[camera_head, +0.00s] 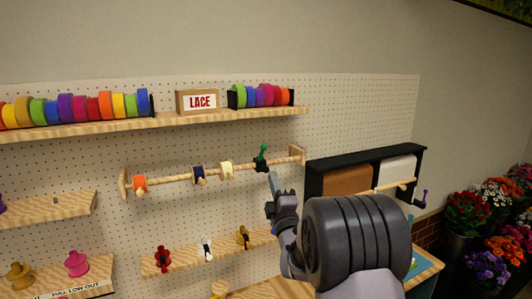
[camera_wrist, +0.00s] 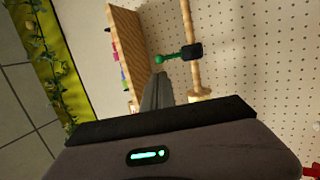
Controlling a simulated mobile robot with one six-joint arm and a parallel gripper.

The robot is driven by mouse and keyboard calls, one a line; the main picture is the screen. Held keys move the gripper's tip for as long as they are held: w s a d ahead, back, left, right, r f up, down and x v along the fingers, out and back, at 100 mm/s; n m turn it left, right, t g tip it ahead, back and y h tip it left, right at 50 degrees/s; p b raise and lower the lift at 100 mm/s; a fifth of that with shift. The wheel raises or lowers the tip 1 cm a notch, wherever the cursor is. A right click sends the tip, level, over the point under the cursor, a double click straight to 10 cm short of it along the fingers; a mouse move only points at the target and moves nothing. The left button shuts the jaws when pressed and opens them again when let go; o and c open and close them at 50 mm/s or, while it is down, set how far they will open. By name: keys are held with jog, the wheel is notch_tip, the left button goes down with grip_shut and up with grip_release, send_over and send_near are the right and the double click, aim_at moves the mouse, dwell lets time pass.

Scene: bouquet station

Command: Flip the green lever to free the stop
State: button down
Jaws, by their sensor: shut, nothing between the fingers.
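The green lever (camera_head: 262,153) sits on a wooden rod (camera_head: 180,178) towards its right end, its knob pointing up. In the wrist view the green lever (camera_wrist: 172,56) joins a dark collar, the stop (camera_wrist: 192,50), around the rod. My gripper (camera_head: 273,176) is shut and empty, just below and to the right of the lever in the head view. In the wrist view my gripper's tips (camera_wrist: 159,78) lie close to the lever's knob. I cannot tell whether they touch it.
Orange (camera_head: 140,184), dark blue (camera_head: 199,175) and cream (camera_head: 226,169) spools hang on the rod, left of the lever. A shelf (camera_head: 180,122) with ribbon rolls and a LACE box (camera_head: 198,102) runs above. A black paper-roll rack (camera_head: 316,180) stands to the right.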

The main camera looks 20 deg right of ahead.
aim_at(264, 150)
jog(key=p+x, duration=0.4)
jog(key=x, duration=0.6)
jog(key=shift+w+r+p, duration=0.15)
jog(key=shift+p, duration=0.15)
jog(key=shift+r, duration=0.1)
